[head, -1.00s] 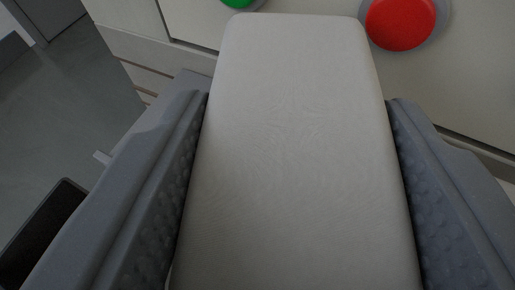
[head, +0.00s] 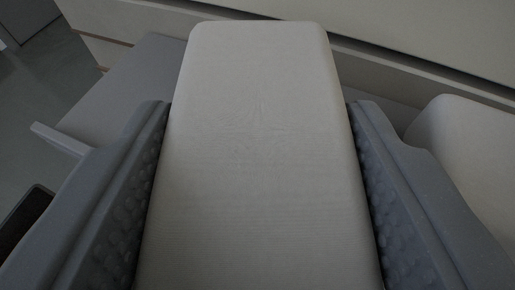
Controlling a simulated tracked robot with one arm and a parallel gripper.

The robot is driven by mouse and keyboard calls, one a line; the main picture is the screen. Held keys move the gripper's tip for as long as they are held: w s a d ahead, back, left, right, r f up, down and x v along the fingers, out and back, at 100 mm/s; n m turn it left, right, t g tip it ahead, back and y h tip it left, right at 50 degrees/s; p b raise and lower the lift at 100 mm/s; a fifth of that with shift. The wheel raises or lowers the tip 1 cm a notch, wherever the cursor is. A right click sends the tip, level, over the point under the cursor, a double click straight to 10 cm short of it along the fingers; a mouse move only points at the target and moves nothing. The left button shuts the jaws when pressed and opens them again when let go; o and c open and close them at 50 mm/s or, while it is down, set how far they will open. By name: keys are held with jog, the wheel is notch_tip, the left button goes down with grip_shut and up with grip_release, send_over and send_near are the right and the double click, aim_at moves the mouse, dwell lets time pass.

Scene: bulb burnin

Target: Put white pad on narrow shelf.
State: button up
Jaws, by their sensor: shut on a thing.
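The white pad (head: 258,170) fills the middle of the head view, a long block with rounded corners. My gripper (head: 258,105) is shut on it, with one grey dimpled finger against each long side. The pad's far end sticks out beyond the fingertips. A grey flat surface (head: 125,85), which looks like the narrow shelf, shows behind and to the left of the pad, along the pale furniture front. The pad hides its middle, and I cannot tell whether the pad touches it.
A second whitish rounded thing (head: 465,150) is at the right, close to my right finger. A pale panel (head: 420,40) with a dark gap runs across the back. Grey floor (head: 45,80) and a dark thing (head: 22,225) show at the left.

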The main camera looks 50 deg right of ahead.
jog(key=shift+f, duration=0.15)
jog(key=o, duration=1)
jog(key=shift+c, duration=0.2)
jog(key=shift+r, duration=0.4)
jog(key=p+v, duration=0.3)
jog(key=v, duration=0.9)
jog(key=shift+r, duration=0.1)
